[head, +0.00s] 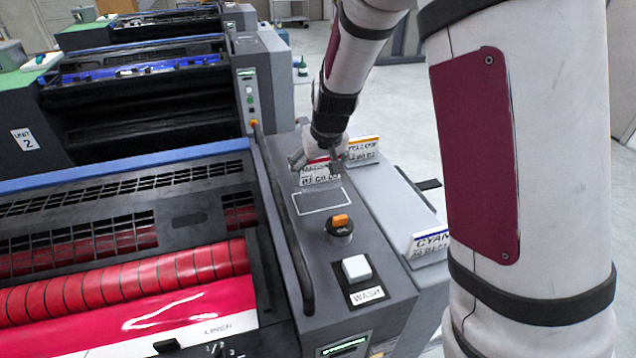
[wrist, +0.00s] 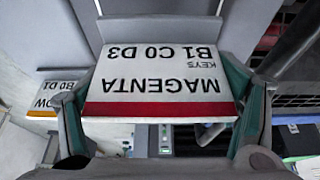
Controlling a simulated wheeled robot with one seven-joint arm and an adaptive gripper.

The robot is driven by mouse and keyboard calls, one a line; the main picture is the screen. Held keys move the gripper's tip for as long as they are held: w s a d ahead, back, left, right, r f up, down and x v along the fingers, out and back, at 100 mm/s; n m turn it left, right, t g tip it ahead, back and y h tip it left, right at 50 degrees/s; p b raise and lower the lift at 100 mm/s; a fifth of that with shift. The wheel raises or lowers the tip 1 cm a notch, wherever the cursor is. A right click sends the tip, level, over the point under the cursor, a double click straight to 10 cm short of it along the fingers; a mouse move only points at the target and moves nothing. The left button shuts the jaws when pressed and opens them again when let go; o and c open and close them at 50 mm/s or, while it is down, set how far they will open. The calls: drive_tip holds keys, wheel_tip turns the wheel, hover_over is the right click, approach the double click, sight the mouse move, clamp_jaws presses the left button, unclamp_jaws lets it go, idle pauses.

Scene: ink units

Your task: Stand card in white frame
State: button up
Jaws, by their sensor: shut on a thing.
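A white card (head: 316,178) with a red band stands upright in my gripper (head: 320,164), just behind the white frame. In the wrist view the card (wrist: 155,75) reads MAGENTA, upside down, with the fingers (wrist: 162,108) against its two side edges. The white frame (head: 322,201) is a thin white outline on the dark grey console top. It looks empty. I cannot tell whether the card's lower edge touches the console.
A yellow-banded card (head: 362,152) stands close behind on the right, and a CYAN card (head: 430,243) sits on the lower side shelf (head: 402,196). An orange-topped knob (head: 340,228) and a white WASH button (head: 356,268) stand in front of the frame. A dark rail (head: 284,225) runs left.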

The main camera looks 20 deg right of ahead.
sight(319, 178)
drive_tip(key=shift+f, duration=2)
drive_tip(key=shift+f, duration=0.15)
drive_tip(key=o, duration=1.1)
